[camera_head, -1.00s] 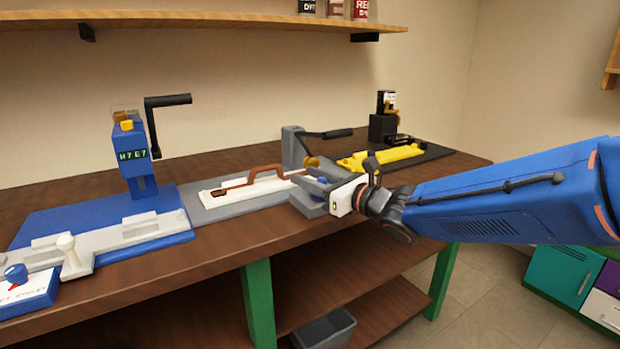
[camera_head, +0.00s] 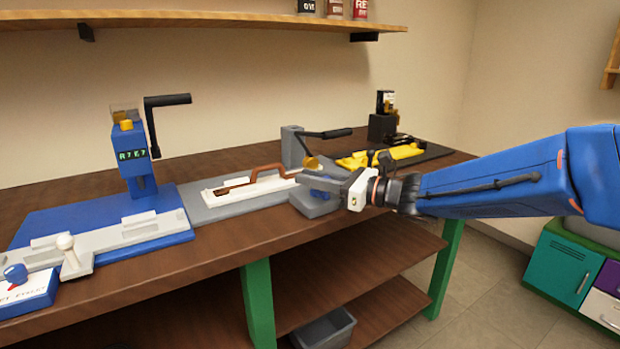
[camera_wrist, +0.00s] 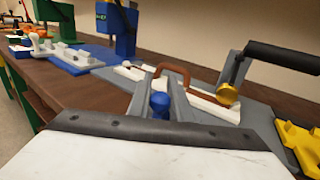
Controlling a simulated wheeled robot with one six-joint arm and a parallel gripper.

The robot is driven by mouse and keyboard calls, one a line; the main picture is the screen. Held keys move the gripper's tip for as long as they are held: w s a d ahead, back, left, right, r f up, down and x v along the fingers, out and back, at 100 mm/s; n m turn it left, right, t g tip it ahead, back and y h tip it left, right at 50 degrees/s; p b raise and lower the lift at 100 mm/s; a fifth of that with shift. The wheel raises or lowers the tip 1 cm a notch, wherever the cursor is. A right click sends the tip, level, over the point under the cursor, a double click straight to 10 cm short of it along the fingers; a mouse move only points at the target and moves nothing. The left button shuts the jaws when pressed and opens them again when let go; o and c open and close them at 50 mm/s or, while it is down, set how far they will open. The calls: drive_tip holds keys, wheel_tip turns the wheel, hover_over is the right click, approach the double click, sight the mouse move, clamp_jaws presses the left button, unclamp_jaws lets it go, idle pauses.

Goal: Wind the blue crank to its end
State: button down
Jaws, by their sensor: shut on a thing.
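The blue crank shows as a small blue knob (camera_wrist: 160,104) between the two grey fingers of my gripper (camera_wrist: 161,92) in the wrist view. In the head view a bit of its blue (camera_head: 323,183) shows at my gripper (camera_head: 320,180), in front of the grey fixture at the bench's front edge. My gripper is shut on the knob. The crank's arm and pivot are hidden behind the fingers, so I cannot tell its angle.
Behind my gripper stands a grey post (camera_head: 293,146) with a black lever (camera_head: 325,133). A white tray with a brown handled tool (camera_head: 255,180) lies left of it. A blue press (camera_head: 131,155) stands further left, and yellow parts (camera_head: 400,152) lie to the right.

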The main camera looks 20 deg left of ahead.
drive_tip(key=n+g, duration=0.2)
drive_tip(key=g, duration=0.1)
drive_tip(key=n+g+h, duration=0.1)
drive_tip(key=n+g, duration=0.1)
drive_tip(key=g, duration=0.1)
drive_tip(key=d+n+g, duration=0.1)
drive_tip(key=n+g, duration=0.1)
drive_tip(key=g, duration=0.1)
drive_tip(key=shift+w+f+g, duration=0.1)
drive_tip(key=shift+w+g, duration=0.1)
drive_tip(key=shift+g, duration=0.2)
drive_tip(key=n+g+h, duration=0.6)
drive_tip(key=shift+w+d+g, duration=0.15)
drive_tip(key=shift+d+g, duration=0.25)
drive_tip(key=c, duration=1.6)
unclamp_jaws()
